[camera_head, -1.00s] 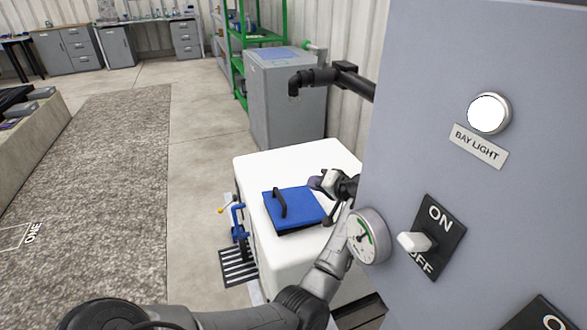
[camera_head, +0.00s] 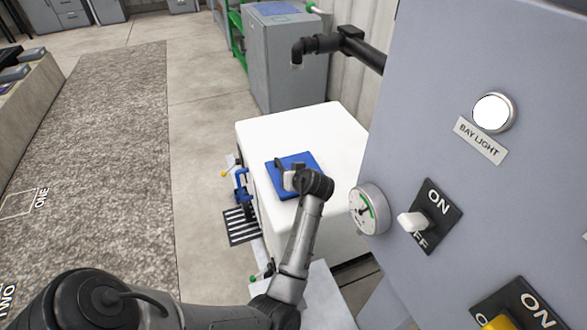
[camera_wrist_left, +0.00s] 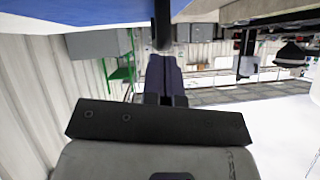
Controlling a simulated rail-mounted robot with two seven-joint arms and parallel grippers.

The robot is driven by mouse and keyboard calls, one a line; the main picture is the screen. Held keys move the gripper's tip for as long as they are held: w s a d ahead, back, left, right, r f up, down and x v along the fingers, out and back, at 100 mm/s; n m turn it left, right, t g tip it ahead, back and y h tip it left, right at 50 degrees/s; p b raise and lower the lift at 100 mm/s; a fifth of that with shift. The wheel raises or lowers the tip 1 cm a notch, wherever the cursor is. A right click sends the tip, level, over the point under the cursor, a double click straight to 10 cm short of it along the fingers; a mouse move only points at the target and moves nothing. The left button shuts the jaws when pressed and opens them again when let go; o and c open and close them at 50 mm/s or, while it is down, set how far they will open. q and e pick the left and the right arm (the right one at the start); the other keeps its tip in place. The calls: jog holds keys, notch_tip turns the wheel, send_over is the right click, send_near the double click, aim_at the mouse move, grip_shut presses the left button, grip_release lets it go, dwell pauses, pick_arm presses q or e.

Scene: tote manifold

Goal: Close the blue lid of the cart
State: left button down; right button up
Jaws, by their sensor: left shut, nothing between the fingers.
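The white cart (camera_head: 340,150) stands in the middle of the head view with the blue lid (camera_head: 302,162) on its top. The lid looks nearly flat in the head view; I cannot tell whether it is fully down. Its black handle (camera_head: 280,167) is partly hidden by my left gripper (camera_head: 289,181), which is over the lid beside the handle. In the left wrist view the fingers (camera_wrist_left: 163,62) are shut and empty, close to a dark post, likely part of the handle. The lid's blue surface (camera_wrist_left: 75,14) fills the top left there. My right gripper is not in view.
A grey panel (camera_head: 440,90) with a gauge (camera_head: 369,209) and switches stands close on the right. A black pipe (camera_head: 325,48) juts out behind the cart. A blue valve (camera_head: 241,184) is at the cart's left side. The floor to the left is open.

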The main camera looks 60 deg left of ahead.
pick_arm(q)
jog(key=shift+s+f, duration=0.2)
jog(key=shift+f, duration=0.1)
dwell(0.4)
jog(key=p+v, duration=0.3)
jog(key=v, duration=0.4)
jog(key=shift+d+r, duration=0.15)
jog(key=shift+s, duration=0.15)
